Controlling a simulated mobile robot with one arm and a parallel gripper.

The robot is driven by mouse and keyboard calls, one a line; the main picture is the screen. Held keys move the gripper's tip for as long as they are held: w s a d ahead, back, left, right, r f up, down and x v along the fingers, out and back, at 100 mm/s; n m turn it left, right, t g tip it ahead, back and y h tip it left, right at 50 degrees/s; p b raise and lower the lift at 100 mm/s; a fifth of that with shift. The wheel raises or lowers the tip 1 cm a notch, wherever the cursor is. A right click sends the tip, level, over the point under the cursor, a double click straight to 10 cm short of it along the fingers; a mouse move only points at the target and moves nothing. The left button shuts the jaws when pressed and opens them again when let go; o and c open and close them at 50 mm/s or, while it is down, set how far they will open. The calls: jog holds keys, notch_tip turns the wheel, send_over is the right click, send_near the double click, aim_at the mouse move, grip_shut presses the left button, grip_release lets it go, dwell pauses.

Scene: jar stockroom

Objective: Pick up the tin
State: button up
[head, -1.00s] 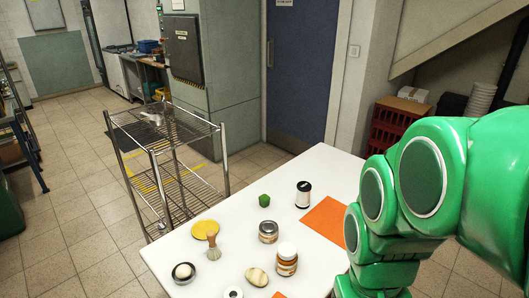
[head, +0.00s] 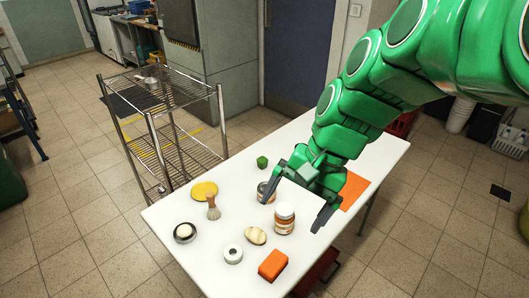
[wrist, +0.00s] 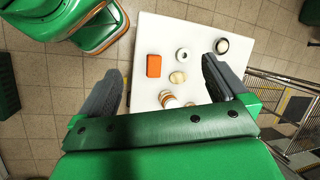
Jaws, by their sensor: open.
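A taller jar with a pale lid and orange-brown label (head: 284,219) stands in front of the tin. In the wrist view, both fingers of my gripper (wrist: 161,66) are spread apart over the table. I cannot make out the tin clearly there.
A wire shelf (head: 160,100) stands beyond the left edge.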

jog(key=w+a+r+m+t+y, duration=0.1)
jog(key=w+a+m+y, duration=0.2)
jog(key=w, duration=0.6)
jog(key=w+a+m+t+y, duration=0.1)
jog(key=w+m+y, duration=0.3)
jog(key=w, duration=0.6)
jog(key=w+d+f+m+t+y, duration=0.1)
jog(key=w+d+m+t, duration=0.15)
jog(key=w+m, duration=0.5)
jog(key=w+d+f+m+t, duration=0.15)
jog(key=w+d+m, duration=0.25)
jog(key=w, duration=0.6)
send_near(261, 187)
jog(key=shift+n+t, duration=0.25)
jog(key=shift+t, duration=0.15)
jog(key=f, duration=0.4)
jog(key=shift+w+d, duration=0.1)
jog(key=shift+d, duration=0.1)
jog(key=shift+x, duration=4)
jog(key=c, duration=1.1)
